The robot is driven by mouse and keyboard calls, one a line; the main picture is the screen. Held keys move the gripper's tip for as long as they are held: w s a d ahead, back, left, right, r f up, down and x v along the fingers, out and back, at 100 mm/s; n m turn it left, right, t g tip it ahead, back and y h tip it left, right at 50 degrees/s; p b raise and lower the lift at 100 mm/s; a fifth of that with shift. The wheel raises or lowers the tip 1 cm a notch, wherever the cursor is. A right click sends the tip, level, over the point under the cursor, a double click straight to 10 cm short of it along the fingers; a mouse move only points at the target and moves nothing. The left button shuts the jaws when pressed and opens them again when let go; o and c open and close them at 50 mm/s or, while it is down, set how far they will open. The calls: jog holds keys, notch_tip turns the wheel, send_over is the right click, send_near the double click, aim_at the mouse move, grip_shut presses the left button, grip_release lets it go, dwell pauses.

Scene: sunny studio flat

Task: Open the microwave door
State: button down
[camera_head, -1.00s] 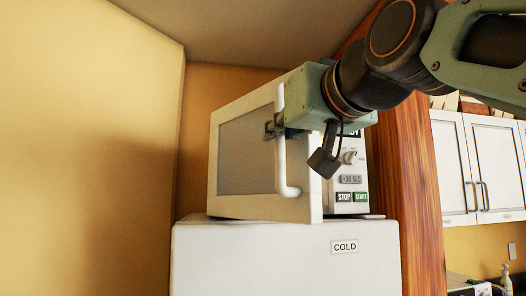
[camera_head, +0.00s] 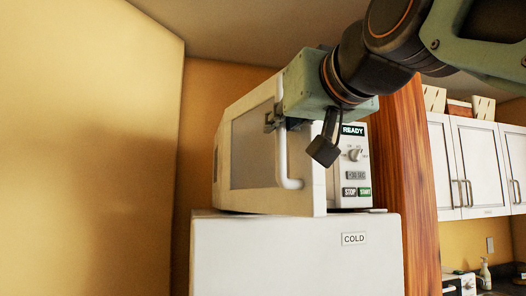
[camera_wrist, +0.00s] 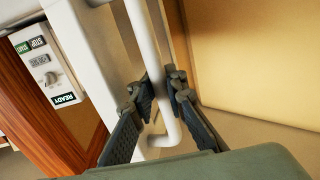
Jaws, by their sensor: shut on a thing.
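The white microwave (camera_head: 355,182) stands on a white fridge in the head view. Its door (camera_head: 310,195) has a grey window and is ajar, its right edge standing out in front of the control panel. The white vertical bar handle (camera_head: 283,165) is on the door's right part. My gripper (camera_head: 271,121) is shut on the upper part of this handle. In the wrist view, the two dark fingers of my gripper (camera_wrist: 158,96) are on either side of the handle (camera_wrist: 143,42). My gripper's body hides the handle's top and the door's upper right corner.
The fridge (camera_head: 290,255) bears a COLD label. The control panel shows READY, with a knob and buttons. A wooden post (camera_head: 410,170) stands close on the right, with white cabinets (camera_head: 470,165) beyond it. A yellow wall (camera_head: 90,150) is on the left.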

jog(key=shift+s+a+f, duration=0.1)
jog(key=shift+s+a, duration=0.05)
jog(key=shift+a, duration=0.15)
dwell(0.4)
jog(key=c, duration=2.3)
grip_release()
jog(key=shift+c, duration=0.2)
jog(key=shift+o, duration=0.5)
jog(key=shift+s+d, duration=0.1)
jog(key=shift+s, duration=0.1)
jog(key=v, duration=1.2)
